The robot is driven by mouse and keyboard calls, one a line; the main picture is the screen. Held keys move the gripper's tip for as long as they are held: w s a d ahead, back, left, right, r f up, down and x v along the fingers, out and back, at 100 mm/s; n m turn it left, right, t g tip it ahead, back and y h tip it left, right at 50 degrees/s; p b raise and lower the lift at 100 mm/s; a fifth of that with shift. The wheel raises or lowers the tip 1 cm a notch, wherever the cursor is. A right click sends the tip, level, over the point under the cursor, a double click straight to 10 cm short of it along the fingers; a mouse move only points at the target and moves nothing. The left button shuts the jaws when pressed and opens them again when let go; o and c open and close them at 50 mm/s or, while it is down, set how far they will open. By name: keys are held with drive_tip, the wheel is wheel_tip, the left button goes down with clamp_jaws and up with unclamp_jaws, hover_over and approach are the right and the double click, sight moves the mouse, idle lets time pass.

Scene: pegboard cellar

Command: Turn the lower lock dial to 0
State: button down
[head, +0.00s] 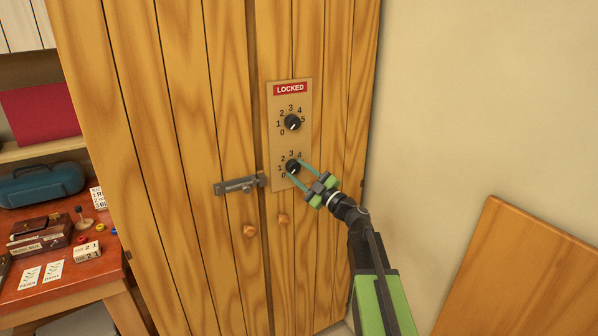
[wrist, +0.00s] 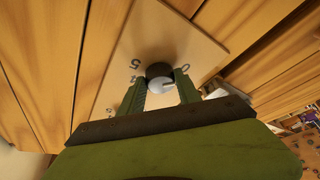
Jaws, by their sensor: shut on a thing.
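The lower lock dial (head: 292,167) is a small black knob on a tan plate (head: 275,148) fixed to the wooden cabinet door. Numbers ring it. My gripper (head: 294,168) reaches up from the lower right, its two green fingers on either side of the knob. In the wrist view the fingers (wrist: 161,90) are shut on the lower dial (wrist: 157,70), whose pale end shows between them. The numbers 5 and 0 show beside it there. I cannot clearly tell which number its mark points at. A red sign (head: 290,89) at the top of the plate reads LOCKED.
The upper dial (head: 292,122) sits just above on the same plate. A metal latch (head: 240,185) crosses the door gap at the lower left, over two wooden knobs (head: 250,231). A red desk (head: 75,268) with several items stands at left. A wooden panel (head: 530,270) leans at right.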

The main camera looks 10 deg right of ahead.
idle(0.5)
drive_tip(key=c, duration=0.9)
unclamp_jaws()
drive_tip(key=shift+o, duration=0.2)
drive_tip(key=b+v, duration=0.4)
drive_tip(key=v, duration=1.3)
drive_tip(key=shift+s+b, duration=0.2)
drive_tip(key=shift+b, duration=0.1)
drive_tip(key=shift+d, duration=0.15)
